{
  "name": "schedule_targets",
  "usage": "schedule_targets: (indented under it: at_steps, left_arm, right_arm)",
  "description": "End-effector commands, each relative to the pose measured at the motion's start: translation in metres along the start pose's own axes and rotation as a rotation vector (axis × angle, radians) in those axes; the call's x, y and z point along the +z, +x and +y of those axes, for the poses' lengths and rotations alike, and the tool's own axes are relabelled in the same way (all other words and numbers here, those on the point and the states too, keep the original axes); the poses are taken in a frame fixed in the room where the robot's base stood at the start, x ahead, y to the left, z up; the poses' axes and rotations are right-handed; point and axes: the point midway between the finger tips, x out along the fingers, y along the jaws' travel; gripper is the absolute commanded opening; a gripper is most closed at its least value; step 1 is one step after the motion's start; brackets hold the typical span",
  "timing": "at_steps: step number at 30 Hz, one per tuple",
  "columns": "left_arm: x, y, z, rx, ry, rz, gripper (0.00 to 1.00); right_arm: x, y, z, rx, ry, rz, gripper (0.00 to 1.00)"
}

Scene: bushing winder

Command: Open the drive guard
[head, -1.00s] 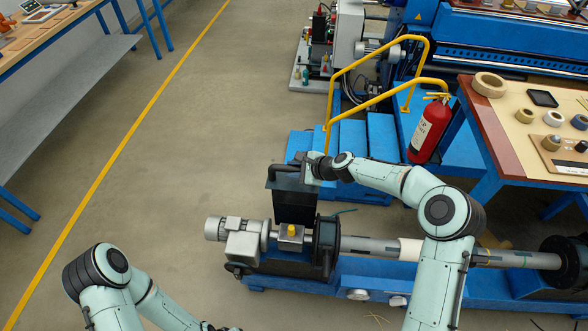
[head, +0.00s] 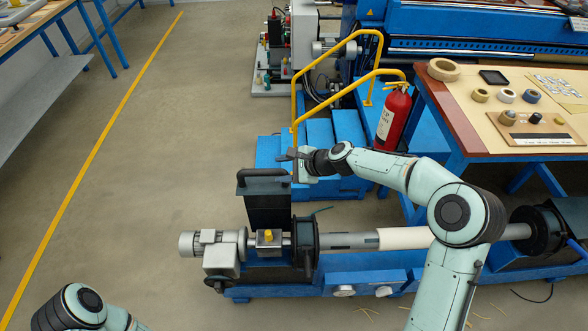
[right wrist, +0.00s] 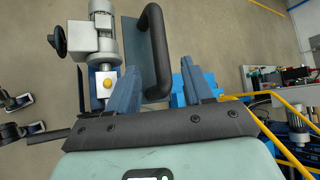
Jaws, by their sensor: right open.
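The drive guard (head: 268,210) is a dark panel standing behind the grey motor and the yellow-knobbed block, with a black bar handle (head: 262,173) along its top edge. My right gripper (head: 285,156) is open just right of and above the handle's right end. In the right wrist view, its two blue-grey fingers (right wrist: 159,78) are spread apart, and the handle (right wrist: 155,45) appears between and beyond them. I see no contact with the handle. I cannot tell the guard's exact angle. My left arm shows at the bottom left; its gripper is out of view.
A shaft (head: 350,240) runs right from the drive along the blue machine bed. Behind are blue steps (head: 320,135) with a yellow handrail (head: 335,88), a red extinguisher (head: 393,118) and a worktable (head: 440,125). The floor left of the drive is clear.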

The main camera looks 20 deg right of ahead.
Motion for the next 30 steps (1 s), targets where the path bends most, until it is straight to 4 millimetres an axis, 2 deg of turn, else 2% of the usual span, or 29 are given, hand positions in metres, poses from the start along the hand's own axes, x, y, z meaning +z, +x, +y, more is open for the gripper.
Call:
schedule_targets:
  at_steps: [3, 9, 30]
  left_arm:
    - [0.002, 0.006, -0.003, -0.001, -0.001, -0.004, 0.0]
    - [0.003, 0.009, -0.004, -0.002, -0.002, -0.005, 0.0]
    - [0.003, 0.009, -0.004, -0.002, -0.002, -0.005, 0.0]
  right_arm:
    - [-0.001, -0.023, 0.0, -0.003, -0.002, 0.003, 0.51]
    - [0.0, -0.042, 0.0, 0.0, 0.0, 0.0, 0.51]
    - [0.0, -0.045, -0.001, -0.001, 0.0, 0.0, 0.51]
